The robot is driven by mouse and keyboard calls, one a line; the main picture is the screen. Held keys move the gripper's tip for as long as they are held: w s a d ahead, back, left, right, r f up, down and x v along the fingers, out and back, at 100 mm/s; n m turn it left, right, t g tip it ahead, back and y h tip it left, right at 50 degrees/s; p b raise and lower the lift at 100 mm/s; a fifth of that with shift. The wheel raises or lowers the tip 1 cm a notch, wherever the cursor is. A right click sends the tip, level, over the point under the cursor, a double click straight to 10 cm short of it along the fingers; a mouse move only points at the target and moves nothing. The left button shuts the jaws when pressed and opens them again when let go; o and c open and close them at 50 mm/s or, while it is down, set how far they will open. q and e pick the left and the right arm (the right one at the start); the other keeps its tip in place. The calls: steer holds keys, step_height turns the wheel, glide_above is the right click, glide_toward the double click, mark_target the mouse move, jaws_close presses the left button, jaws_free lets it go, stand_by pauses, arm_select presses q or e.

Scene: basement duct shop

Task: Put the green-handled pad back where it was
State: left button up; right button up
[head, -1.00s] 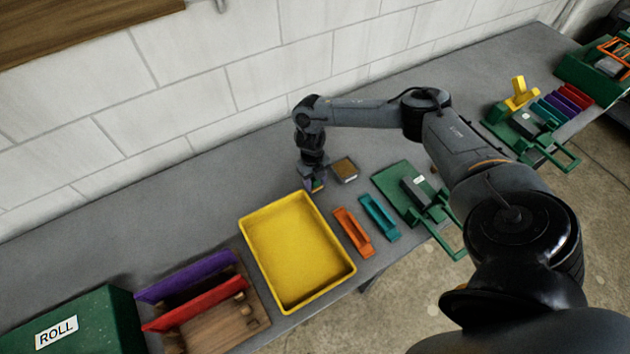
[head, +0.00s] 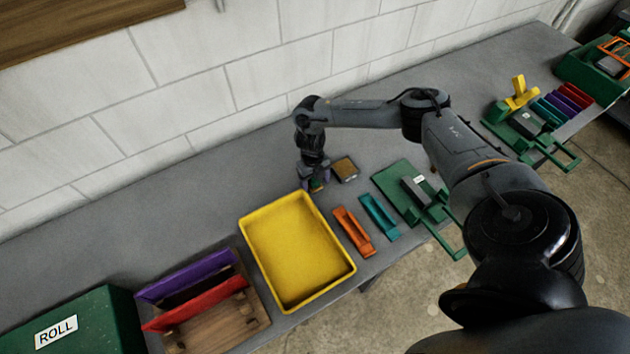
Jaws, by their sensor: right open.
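My right gripper (head: 313,183) is open and points down at the bench just behind the yellow tray (head: 246,232). A small piece with a green part (head: 317,186) shows at its fingertips; it may be the green-handled pad, but the gripper hides most of it. I cannot tell whether the fingers touch it. A second small block with a tan top and dark edges (head: 345,169) lies flat on the bench just right of the gripper. My left gripper is not in view.
An orange piece (head: 353,232) and a teal piece (head: 379,217) lie right of the tray. A green tool with a frame handle (head: 395,180) lies beyond. A wooden rack with purple and red plates (head: 240,318) and a green ROLL box (head: 100,325) stand left. The back left bench is clear.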

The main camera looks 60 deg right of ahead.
steer(key=r, duration=0.6)
steer(key=shift+w+d, duration=0.2)
steer(key=shift+w, duration=0.15)
steer(key=r, duration=0.1)
steer(key=r+p, duration=0.1)
steer(key=r, duration=0.1)
steer(key=r+p, duration=0.1)
steer(key=r, duration=0.1)
steer(key=shift+w+d+r, duration=0.15)
steer(key=shift+w+r, duration=0.05)
steer(key=shift+w, duration=0.1)
steer(key=shift+r, duration=0.4)
